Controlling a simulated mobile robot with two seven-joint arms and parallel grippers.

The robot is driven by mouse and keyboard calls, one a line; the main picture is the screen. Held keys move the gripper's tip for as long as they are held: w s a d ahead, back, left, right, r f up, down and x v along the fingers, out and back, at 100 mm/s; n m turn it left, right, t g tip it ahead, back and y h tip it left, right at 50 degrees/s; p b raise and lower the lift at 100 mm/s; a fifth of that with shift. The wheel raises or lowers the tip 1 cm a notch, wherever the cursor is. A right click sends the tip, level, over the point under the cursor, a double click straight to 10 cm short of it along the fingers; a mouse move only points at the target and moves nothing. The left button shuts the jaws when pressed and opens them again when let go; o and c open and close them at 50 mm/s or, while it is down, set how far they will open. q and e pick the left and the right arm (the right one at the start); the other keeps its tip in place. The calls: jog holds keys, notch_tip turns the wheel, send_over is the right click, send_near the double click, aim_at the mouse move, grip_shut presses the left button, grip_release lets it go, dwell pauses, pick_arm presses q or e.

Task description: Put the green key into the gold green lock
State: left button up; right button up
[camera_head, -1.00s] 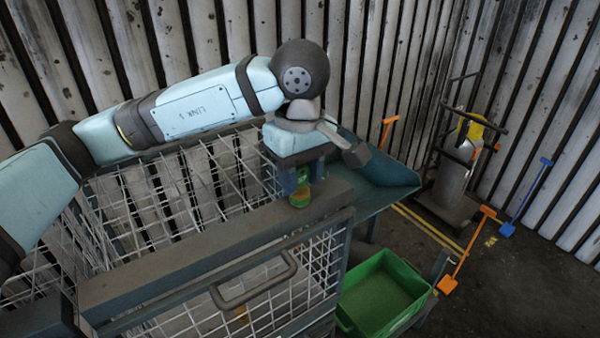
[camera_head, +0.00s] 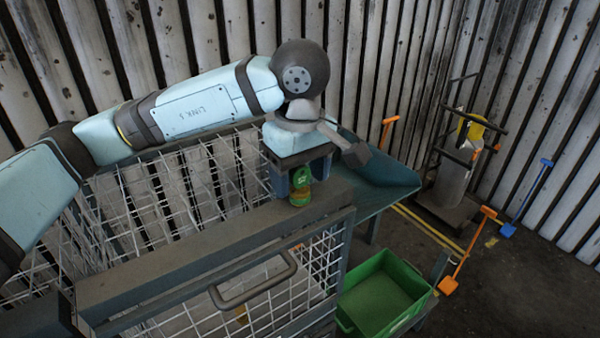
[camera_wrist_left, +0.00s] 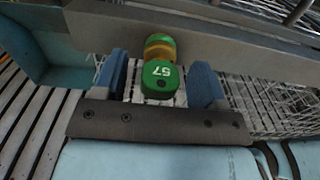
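The green key (camera_wrist_left: 162,77), marked 57, sits between the fingers of my left gripper (camera_wrist_left: 161,81) in the left wrist view. The gold and green lock (camera_wrist_left: 159,45) is directly beyond the key, against the dark beam, and the two appear to be touching. How deep the key sits cannot be told. In the head view the key (camera_head: 300,180) is right above the lock (camera_head: 299,197) at the beam's edge. My left gripper (camera_head: 300,183) is open, with a blue finger on each side of the key and visible gaps. My right gripper is not in view.
The dark beam (camera_head: 210,245) tops a wire mesh cage with a handle (camera_head: 255,287). A teal tray (camera_head: 375,190) lies behind right. A green bin (camera_head: 382,298) stands lower right. Orange and blue shovels and a wheeled cylinder (camera_head: 453,175) stand on the floor at right.

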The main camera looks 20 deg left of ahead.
pick_arm(q)
notch_tip(320, 180, up, 14)
jog(key=b, duration=0.2)
dwell(0.4)
jog(key=shift+s+f, duration=0.1)
jog(key=shift+f, duration=0.1)
